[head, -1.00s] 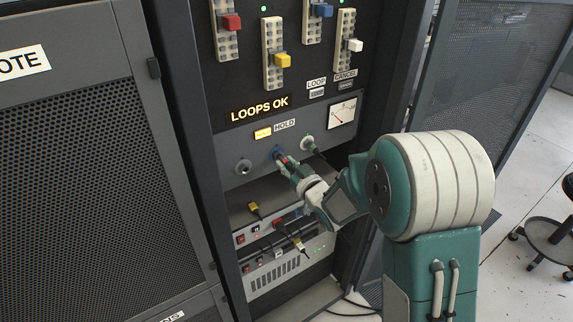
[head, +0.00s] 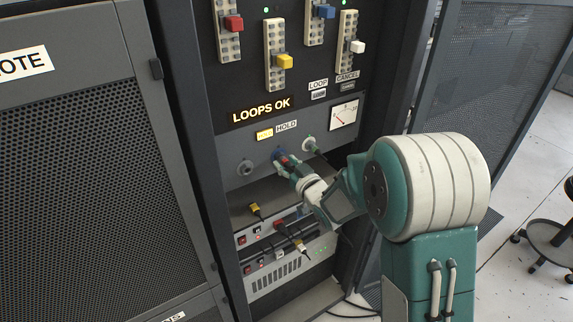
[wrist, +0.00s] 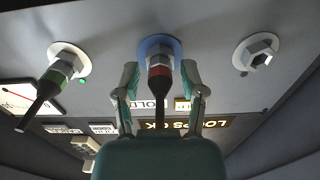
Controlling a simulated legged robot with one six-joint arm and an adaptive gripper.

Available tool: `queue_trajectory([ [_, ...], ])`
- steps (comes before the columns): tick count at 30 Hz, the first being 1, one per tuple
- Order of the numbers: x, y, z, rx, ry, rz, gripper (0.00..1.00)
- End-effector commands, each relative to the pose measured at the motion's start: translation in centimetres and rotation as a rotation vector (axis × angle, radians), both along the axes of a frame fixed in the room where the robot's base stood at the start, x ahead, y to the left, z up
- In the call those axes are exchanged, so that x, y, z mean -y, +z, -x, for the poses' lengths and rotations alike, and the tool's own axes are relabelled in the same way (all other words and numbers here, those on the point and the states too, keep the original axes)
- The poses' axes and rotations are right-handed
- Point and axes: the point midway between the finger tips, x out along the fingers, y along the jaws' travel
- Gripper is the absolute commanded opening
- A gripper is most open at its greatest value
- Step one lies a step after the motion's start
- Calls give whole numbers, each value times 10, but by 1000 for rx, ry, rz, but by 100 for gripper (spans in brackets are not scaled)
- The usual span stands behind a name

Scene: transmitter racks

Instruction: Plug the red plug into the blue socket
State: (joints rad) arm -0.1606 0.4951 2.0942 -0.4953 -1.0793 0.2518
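The blue socket (wrist: 173,42) is a blue ring on the grey panel, in the middle of the wrist view; it also shows in the head view (head: 277,152). The red plug (wrist: 159,72), a dark plug with a red band, has its front end in the blue socket and points straight out from it. My gripper (wrist: 160,80) has one finger on each side of the plug, with a visible gap on both sides. It is open and not holding the plug. In the head view my gripper (head: 286,164) is small and partly covers the plug.
A green-banded plug (wrist: 54,78) sits in the neighbouring socket (wrist: 80,58). An empty socket (wrist: 261,53) is on the other side. The lit sign (head: 262,109) reads LOOPS OK. A mesh door (head: 480,100) stands at the right.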

Motion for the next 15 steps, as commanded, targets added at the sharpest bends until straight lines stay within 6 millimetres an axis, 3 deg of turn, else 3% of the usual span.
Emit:
queue_trajectory([
  [11, 1, 0, 1, 0, 0, 0, 69],
  [15, 8, 0, 11, 0, -2, 1, 69],
])
